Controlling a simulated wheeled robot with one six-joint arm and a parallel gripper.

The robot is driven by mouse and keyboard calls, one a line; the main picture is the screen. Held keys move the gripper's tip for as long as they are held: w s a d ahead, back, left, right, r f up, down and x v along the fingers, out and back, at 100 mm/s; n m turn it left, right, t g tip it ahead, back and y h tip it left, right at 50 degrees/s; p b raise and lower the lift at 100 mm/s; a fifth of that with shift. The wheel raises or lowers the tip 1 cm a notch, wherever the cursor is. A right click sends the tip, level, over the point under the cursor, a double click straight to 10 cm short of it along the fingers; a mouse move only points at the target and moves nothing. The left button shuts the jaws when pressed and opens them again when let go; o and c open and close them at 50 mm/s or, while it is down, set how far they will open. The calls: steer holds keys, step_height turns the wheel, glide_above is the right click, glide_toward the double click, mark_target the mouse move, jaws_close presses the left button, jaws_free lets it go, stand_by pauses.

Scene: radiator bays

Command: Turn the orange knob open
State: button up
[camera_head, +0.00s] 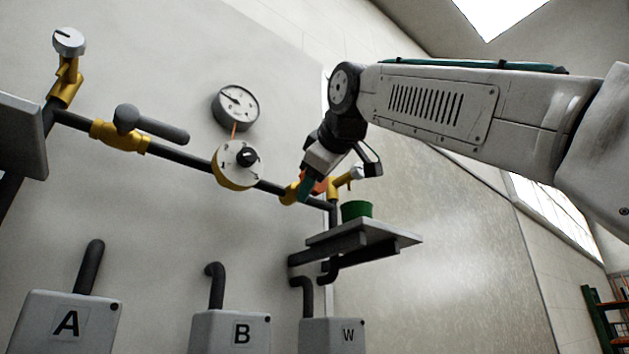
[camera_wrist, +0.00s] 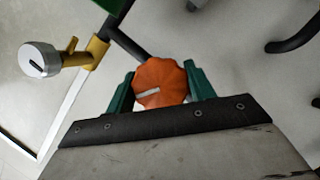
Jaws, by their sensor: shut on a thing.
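The orange knob (camera_wrist: 160,84) has a ribbed edge and a pale mark on its face, which lies nearly level and tilts slightly in the wrist view. My gripper (camera_wrist: 160,88) has one green finger on each side of the knob and is shut on it. In the head view, my gripper (camera_head: 334,186) reaches the right end of the dark pipe. Only a small part of the orange knob (camera_head: 318,186) shows there, between the fingers.
A brass valve with a grey knob (camera_wrist: 38,60) stands beside the orange knob. A shelf (camera_head: 372,232) with a green cup-like object (camera_head: 356,209) juts out below my gripper. A round gauge (camera_head: 236,107) and a white dial (camera_head: 238,160) are to the left. Boxes A (camera_head: 38,320), B (camera_head: 210,330) and W (camera_head: 318,338) stand lower.

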steer(key=n+t, duration=0.1)
steer(key=n, duration=0.1)
steer(key=n+t, duration=0.1)
steer(key=n, duration=0.1)
steer(key=shift+n+h, duration=0.3)
steer(key=shift+n, duration=0.1)
stand_by(0.4)
steer(key=o, duration=1)
steer(key=v, duration=0.7)
steer(key=shift+s, duration=0.35)
steer(key=shift+f, duration=0.1)
steer(key=shift+d, duration=0.1)
